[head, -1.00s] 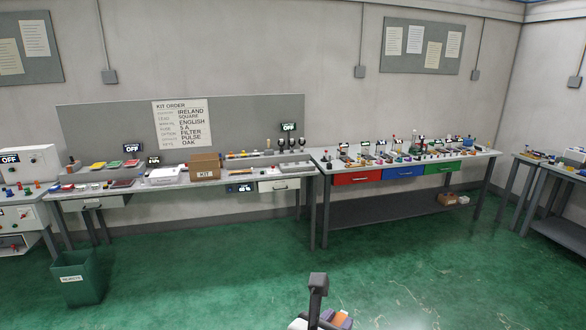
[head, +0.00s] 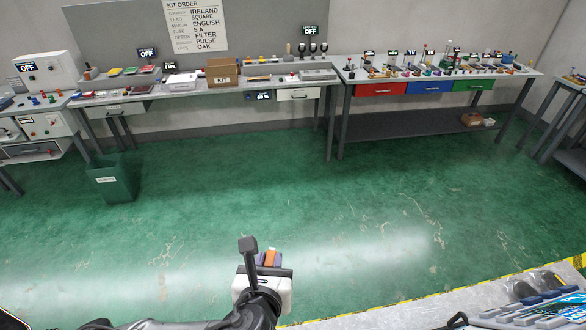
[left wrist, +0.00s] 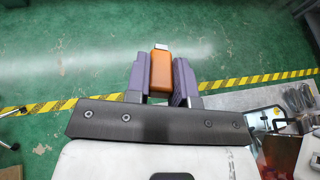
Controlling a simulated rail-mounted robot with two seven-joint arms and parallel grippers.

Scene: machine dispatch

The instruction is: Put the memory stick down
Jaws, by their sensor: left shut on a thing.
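The memory stick (left wrist: 161,71) is orange with a silver plug end. In the left wrist view it sits between the two purple-grey fingers of my left gripper (left wrist: 160,82), which is shut on it. In the head view the left gripper (head: 268,259) is at the bottom centre, above the green floor, with the orange stick (head: 271,257) between its fingers. The stick is held in the air, clear of any surface. My right gripper is not in view.
A grey workbench (head: 145,95) with a cardboard kit box (head: 222,72) stands along the far wall. A second bench (head: 345,77) has coloured drawers. A green bin (head: 112,180) stands at left. A table (head: 425,315) with tools is at lower right. Open floor lies between.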

